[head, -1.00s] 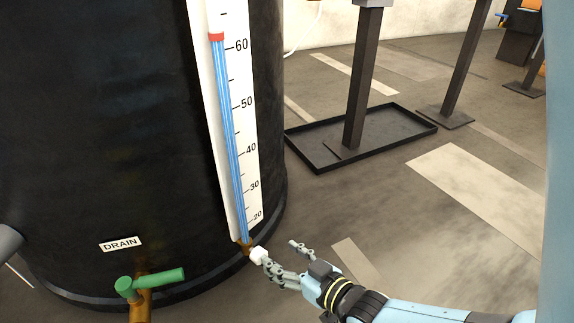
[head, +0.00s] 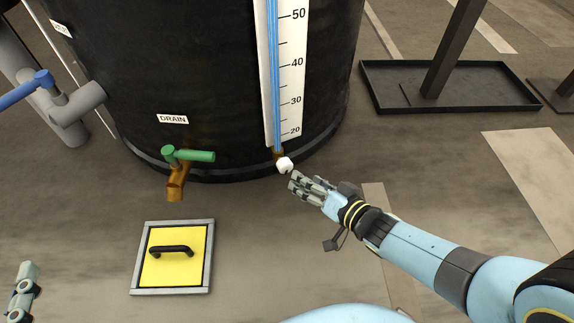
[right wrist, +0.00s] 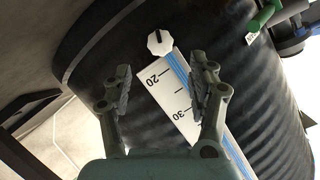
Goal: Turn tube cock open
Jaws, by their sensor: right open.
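The tube cock is a small white knob (head: 284,165) at the foot of the tube gauge (head: 267,80) on the black tank. In the right wrist view the knob (right wrist: 160,42) has a dark mark on its face. My right gripper (head: 303,182) is just right of and below the knob in the head view. In the right wrist view my right gripper (right wrist: 161,82) is open, with the knob beyond its fingertips and between them sideways; no contact shows. Part of my left gripper (head: 22,292) shows at the lower left edge; its jaw opening cannot be told.
A green-handled drain tap (head: 188,155) sticks out of the tank (head: 120,70) left of the gauge. A yellow floor hatch (head: 172,257) with a black handle lies below it. A grey pipe with a blue handle (head: 42,78) stands at left. A black tray (head: 400,105) lies at right.

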